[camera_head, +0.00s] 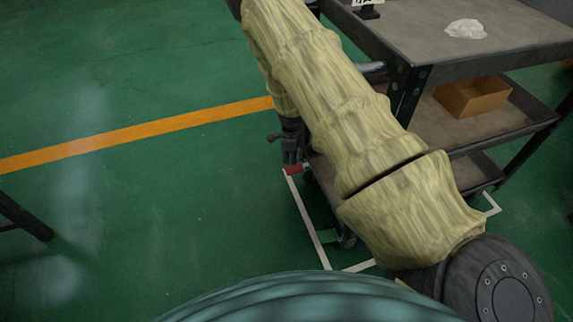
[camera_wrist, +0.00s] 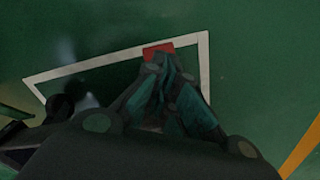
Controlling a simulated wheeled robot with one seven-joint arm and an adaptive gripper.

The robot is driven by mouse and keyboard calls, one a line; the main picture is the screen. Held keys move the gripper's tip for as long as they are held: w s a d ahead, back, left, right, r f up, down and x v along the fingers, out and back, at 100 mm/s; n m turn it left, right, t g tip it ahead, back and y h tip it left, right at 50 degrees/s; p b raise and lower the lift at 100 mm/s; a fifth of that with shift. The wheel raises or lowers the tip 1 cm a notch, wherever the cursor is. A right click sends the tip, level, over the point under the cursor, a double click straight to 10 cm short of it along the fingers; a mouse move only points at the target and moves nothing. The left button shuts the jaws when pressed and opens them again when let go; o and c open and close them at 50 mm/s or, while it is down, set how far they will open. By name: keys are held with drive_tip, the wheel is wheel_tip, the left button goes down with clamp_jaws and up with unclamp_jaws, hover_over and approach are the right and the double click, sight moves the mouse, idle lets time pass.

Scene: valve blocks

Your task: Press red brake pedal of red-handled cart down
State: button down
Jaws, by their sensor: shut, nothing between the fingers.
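The red brake pedal (camera_head: 293,170) is a small red piece low by the cart's near left corner, at a corner of a white floor outline. My gripper (camera_head: 291,160) points down just above it, with my arm coming from the upper middle. In the wrist view the red pedal (camera_wrist: 158,48) shows just past the closed fingertips (camera_wrist: 164,62), which hide its near part. I cannot tell whether they touch it. My gripper is shut and empty. The cart (camera_head: 458,66) is grey with several shelves; my arm hides part of it, and no red handle shows.
A brown box (camera_head: 473,96) sits on the cart's middle shelf, and a crumpled pale item (camera_head: 465,29) lies on its top. An orange line (camera_head: 150,130) crosses the open green floor at left.

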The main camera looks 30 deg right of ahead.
sight(290, 170)
drive_tip(key=shift+r+p, duration=1.3)
drive_tip(key=shift+r, duration=0.55)
drive_tip(key=s+a+f+m+y, duration=0.2)
drive_tip(key=s+a+f+m, duration=0.1)
drive_tip(key=s+a+m, duration=0.8)
drive_tip(key=s+a+f+m+y, duration=0.25)
drive_tip(key=s+a+m, duration=0.6)
drive_tip(key=m, duration=0.55)
drive_tip(key=s+a+r+m+h, duration=0.15)
drive_tip(key=s+m+h, duration=0.25)
drive_tip(key=s+m, duration=1.65)
wheel_tip(290, 170, up, 37)
drive_tip(key=p, duration=3.6)
drive_tip(key=shift+w+d, duration=0.3)
drive_tip(key=shift+h, duration=0.25)
